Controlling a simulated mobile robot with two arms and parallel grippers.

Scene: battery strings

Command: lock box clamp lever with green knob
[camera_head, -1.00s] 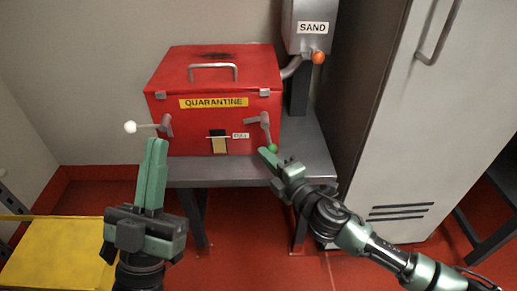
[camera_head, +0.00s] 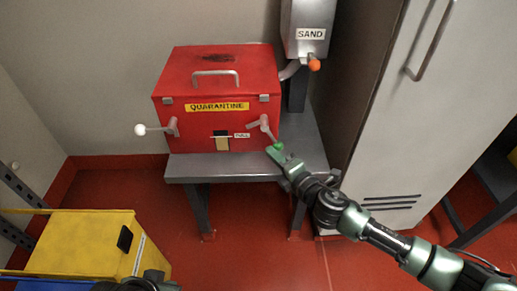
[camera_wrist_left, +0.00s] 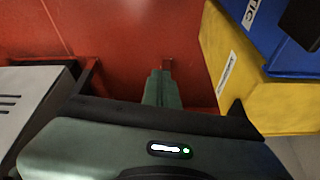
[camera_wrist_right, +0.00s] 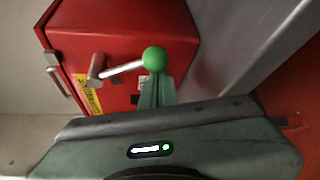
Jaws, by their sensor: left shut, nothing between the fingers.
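The red quarantine box (camera_head: 219,75) stands on a grey bench. On its front right is the clamp lever (camera_head: 264,124), angled down to the right, with a green knob (camera_head: 278,146) at its end. My right gripper (camera_head: 277,151) is at the green knob. In the right wrist view the green knob (camera_wrist_right: 154,58) sits at the tips of my right fingers (camera_wrist_right: 157,85), which appear close together; whether they grip it is unclear. A second lever with a white knob (camera_head: 140,130) sticks out left of the box. My left gripper (camera_wrist_left: 162,85) is shut and empty, pointing at the red floor.
The grey bench (camera_head: 215,168) carries the box. A sand hopper (camera_head: 310,25) with an orange knob (camera_head: 314,65) is behind right. A grey cabinet (camera_head: 410,120) stands at the right. A yellow bin (camera_head: 80,240) is at the lower left. The floor before the bench is clear.

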